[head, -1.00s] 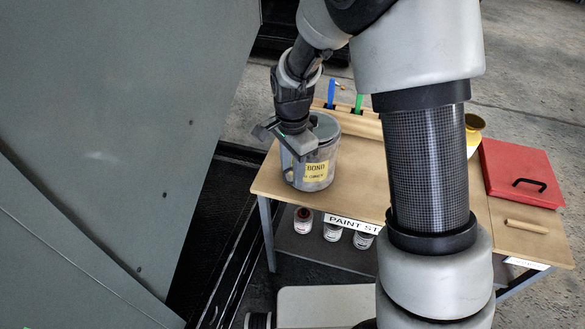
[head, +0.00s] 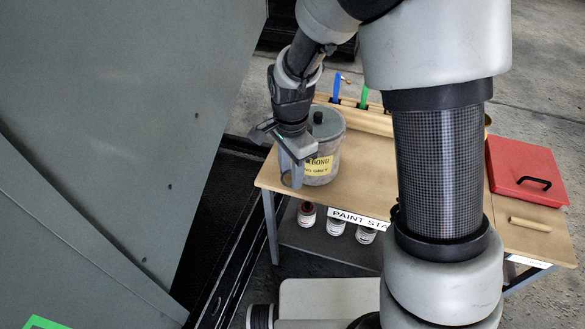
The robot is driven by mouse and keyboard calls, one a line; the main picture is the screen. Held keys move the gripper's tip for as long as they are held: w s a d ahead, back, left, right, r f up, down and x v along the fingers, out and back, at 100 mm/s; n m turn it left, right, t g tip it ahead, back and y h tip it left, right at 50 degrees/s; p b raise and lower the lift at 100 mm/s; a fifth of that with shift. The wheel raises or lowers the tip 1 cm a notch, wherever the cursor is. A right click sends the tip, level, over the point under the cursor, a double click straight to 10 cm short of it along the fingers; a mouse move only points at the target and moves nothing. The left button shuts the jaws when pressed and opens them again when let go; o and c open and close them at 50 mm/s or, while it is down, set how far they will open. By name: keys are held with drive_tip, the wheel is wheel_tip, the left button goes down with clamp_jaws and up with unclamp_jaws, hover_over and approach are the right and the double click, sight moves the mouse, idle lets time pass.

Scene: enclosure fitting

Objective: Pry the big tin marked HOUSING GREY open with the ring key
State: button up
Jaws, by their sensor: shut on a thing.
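The big grey tin (head: 328,145) stands upright near the left end of the table. Its yellow label is partly covered; I can read only "BOND" and the end of "GREY". A dark round knob (head: 317,117) shows on top of the tin, which looks closed. My gripper (head: 291,184) points down at the near left side of the tin and hides part of it. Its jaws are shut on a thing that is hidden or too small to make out. I cannot tell whether they touch the tin. I cannot make out the ring key.
The wooden table (head: 365,185) has a rack at the back with a blue handle (head: 337,88) and a green handle (head: 364,97). A red box (head: 525,170) lies at the right. Several small jars (head: 336,227) stand on the lower shelf. A large grey panel (head: 100,120) fills the left.

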idle(0.3)
drive_tip(key=shift+r+p, duration=2.2)
drive_tip(key=shift+r, duration=0.8)
